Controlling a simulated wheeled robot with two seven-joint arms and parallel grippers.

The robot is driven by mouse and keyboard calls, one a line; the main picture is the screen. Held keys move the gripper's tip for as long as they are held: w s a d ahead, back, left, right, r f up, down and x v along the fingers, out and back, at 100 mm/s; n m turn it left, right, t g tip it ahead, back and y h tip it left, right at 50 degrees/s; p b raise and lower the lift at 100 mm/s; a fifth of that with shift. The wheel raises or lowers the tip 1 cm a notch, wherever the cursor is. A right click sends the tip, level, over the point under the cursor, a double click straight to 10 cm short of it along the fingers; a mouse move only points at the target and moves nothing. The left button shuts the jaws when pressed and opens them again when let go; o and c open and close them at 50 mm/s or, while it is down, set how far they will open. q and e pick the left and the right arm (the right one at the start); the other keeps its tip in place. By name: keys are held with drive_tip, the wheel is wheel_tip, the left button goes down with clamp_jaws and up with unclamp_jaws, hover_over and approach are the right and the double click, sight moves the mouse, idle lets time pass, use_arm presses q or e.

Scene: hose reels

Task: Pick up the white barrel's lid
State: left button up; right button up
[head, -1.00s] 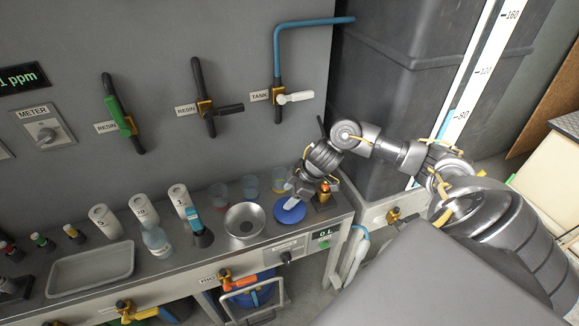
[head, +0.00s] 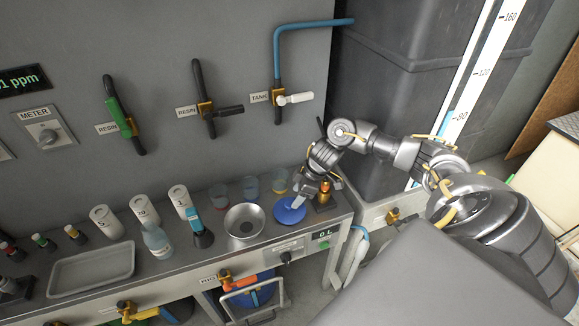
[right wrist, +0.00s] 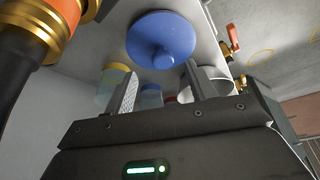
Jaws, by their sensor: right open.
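A round blue lid (head: 285,216) with a small knob lies on the grey counter, right of a metal bowl. It also shows in the right wrist view (right wrist: 160,28), just beyond the fingers, its knob facing them. My right gripper (head: 299,200) is over the lid's far right part in the head view. In the right wrist view my right gripper (right wrist: 160,84) is open, with nothing between its fingers. I cannot tell whether a fingertip touches the lid. I make out no white barrel in either view. My left gripper is out of view.
The metal bowl (head: 244,221) stands left of the lid. Several cups, white cylinders and bottles stand along the counter, with a grey tray (head: 92,270) at left. A blue barrel (head: 262,290) is under the counter.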

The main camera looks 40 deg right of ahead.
sight(292, 202)
drive_tip(key=x, duration=0.5)
drive_tip(key=shift+s+p, duration=0.15)
drive_tip(key=shift+p, duration=0.25)
drive_tip(key=c, duration=1.1)
